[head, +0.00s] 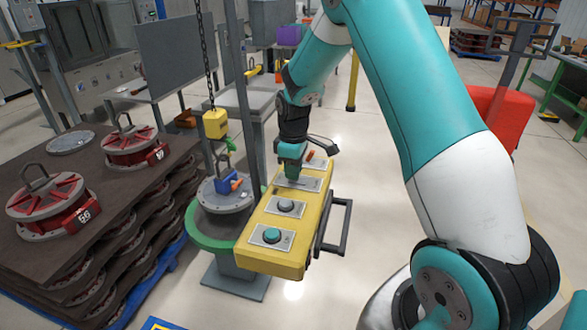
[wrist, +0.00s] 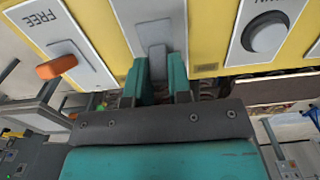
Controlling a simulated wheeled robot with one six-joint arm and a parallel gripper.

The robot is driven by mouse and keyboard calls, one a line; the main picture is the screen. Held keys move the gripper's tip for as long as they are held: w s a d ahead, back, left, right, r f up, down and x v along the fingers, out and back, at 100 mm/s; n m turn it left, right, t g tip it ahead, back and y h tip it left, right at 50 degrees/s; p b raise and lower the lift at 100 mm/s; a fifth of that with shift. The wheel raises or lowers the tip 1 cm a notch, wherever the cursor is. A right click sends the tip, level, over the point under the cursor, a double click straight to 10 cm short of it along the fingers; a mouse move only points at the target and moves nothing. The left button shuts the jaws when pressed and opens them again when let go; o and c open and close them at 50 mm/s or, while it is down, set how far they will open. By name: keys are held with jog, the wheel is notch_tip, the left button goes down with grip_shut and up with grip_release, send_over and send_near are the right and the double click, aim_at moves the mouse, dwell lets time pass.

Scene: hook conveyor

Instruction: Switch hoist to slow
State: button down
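The yellow control box (head: 272,254) hangs at the centre of the head view, with several grey plates on its face. A grey lever (wrist: 157,62) sits on the middle plate in the wrist view. My gripper (head: 291,172) is at that plate. In the wrist view its teal fingers (wrist: 160,80) stand on either side of the lever's end, very close to it. I cannot tell whether they press on it. The lever's plate shows no readable label here, and its lower part is hidden by my fingers.
An orange lever (wrist: 57,67) is left of my fingers on a plate marked FREE. A round grey button (wrist: 264,36) is to the right. A teal button (head: 271,235) is at the box's near end. A yellow hook block (head: 215,123) hangs on a chain beside the box.

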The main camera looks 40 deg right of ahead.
aim_at(306, 184)
jog(key=shift+s+b, duration=0.1)
jog(key=shift+b, duration=0.2)
jog(key=t+y+b, duration=0.1)
jog(key=b, duration=0.1)
jog(key=s+d+t+y+b, duration=0.1)
jog(key=t+b, duration=0.1)
jog(key=b, duration=0.1)
jog(key=t+y+b, duration=0.1)
jog(key=t+b, duration=0.1)
jog(key=b, duration=0.1)
jog(key=shift+s+d+f+y, duration=0.25)
jog(key=shift+s+f+y, duration=0.05)
jog(key=shift+y, duration=0.1)
jog(key=b, duration=0.2)
jog(key=t+y+b, duration=0.1)
jog(key=shift+s+d+b, duration=0.2)
jog(key=shift+s+b, duration=0.05)
jog(key=shift+b, duration=0.15)
jog(key=shift+s+r+t+y+b, duration=0.15)
jog(key=shift+t+y+b, duration=0.55)
jog(key=shift+b, duration=0.4)
jog(key=c, duration=1)
grip_release()
jog(key=shift+c, duration=0.2)
jog(key=shift+d, duration=0.1)
